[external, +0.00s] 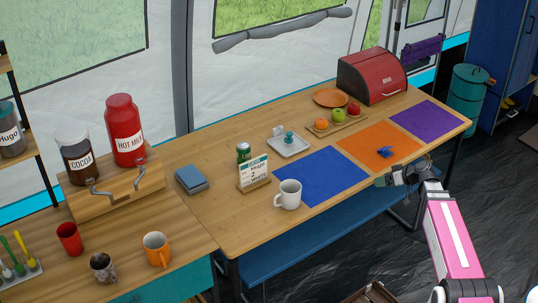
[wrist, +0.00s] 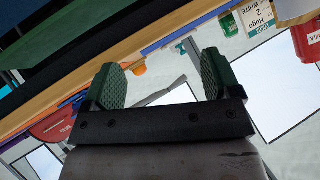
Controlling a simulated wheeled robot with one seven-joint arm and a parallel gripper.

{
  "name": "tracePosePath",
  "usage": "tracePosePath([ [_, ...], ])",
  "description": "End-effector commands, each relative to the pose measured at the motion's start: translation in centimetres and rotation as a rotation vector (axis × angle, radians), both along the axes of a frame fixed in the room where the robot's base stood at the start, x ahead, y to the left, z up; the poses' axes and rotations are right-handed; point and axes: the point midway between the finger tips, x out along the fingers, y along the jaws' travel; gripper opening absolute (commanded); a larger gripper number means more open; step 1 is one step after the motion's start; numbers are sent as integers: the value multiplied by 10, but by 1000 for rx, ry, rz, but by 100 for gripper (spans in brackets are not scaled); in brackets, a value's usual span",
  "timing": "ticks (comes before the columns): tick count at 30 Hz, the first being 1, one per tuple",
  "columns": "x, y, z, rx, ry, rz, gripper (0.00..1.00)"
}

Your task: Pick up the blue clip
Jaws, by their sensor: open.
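A small blue clip (external: 385,152) lies on the orange mat (external: 360,147) on the wooden table in the external view. My gripper (external: 386,180) is near the table's front edge, just in front of the orange mat and apart from the clip. In the wrist view my gripper (wrist: 163,82) shows two green-padded fingers spread apart with nothing between them.
A blue mat (external: 320,178) and a purple mat (external: 426,118) flank the orange one. A white mug (external: 289,194) stands left of my gripper. Behind are a fruit board (external: 350,124), a red bread box (external: 372,76) and a white tray (external: 289,149).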

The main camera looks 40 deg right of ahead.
Motion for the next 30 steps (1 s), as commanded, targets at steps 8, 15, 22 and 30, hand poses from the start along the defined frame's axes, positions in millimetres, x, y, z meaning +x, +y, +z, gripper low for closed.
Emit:
tracePosePath([
  [8, 40, -128, 27, -243, -209, -192, 83],
  [15, 49, -165, 34, -334, -256, -256, 83],
  [22, 77, -164, 22, -332, -254, -254, 83],
  [30, 99, -162, 13, -332, -254, -255, 83],
])
